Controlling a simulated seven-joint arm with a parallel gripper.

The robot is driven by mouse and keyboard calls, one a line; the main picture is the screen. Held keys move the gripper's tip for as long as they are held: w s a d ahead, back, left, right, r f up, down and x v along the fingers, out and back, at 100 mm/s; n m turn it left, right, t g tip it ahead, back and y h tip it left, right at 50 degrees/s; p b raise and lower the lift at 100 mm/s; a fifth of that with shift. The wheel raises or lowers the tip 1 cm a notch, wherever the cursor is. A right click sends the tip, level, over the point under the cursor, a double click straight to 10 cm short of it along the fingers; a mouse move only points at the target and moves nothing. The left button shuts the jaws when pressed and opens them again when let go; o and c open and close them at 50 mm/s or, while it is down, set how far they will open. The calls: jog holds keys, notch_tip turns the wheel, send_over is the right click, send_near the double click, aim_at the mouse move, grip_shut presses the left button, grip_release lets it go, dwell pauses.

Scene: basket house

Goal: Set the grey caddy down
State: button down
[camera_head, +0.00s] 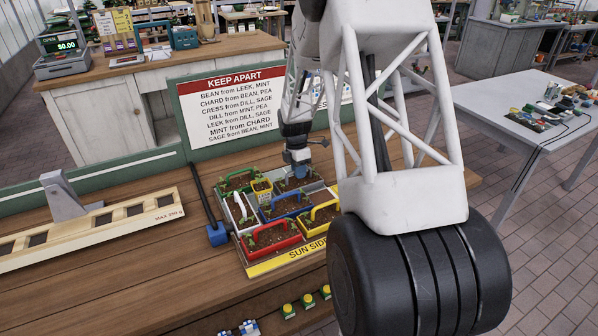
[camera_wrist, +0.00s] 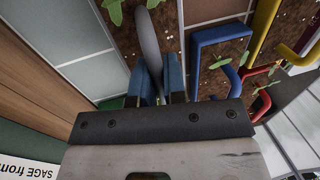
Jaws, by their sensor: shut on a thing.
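My gripper (camera_head: 298,166) is over the back of the planter tray in the head view. In the wrist view its blue fingers (camera_wrist: 158,85) are shut on the grey handle (camera_wrist: 149,42) of the grey caddy. Brown soil and green leaves show beside that handle. In the head view I cannot clearly make out the held caddy under the gripper, nor whether it touches the tray. The tray (camera_head: 283,260), marked SUN SIDE, holds red (camera_head: 270,238), yellow (camera_head: 321,214), blue (camera_head: 284,204) and green (camera_head: 238,179) handled caddies, and one with a whitish handle (camera_head: 239,208).
A KEEP APART sign (camera_head: 235,108) stands behind the tray. A long wooden holder marked MAX (camera_head: 90,232) lies to the left, and a dark bar with a blue block (camera_head: 218,235) lies beside the tray. Bare grey tray floor (camera_wrist: 98,75) shows left of the fingers.

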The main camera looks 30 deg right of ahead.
jog(key=shift+f, duration=0.1)
jog(key=c, duration=1.2)
grip_release()
jog(key=r, duration=0.4)
jog(key=w+r, duration=0.1)
jog(key=r, duration=0.3)
jog(key=w+r, duration=0.1)
jog(key=r, duration=0.3)
jog(key=shift+w, duration=0.15)
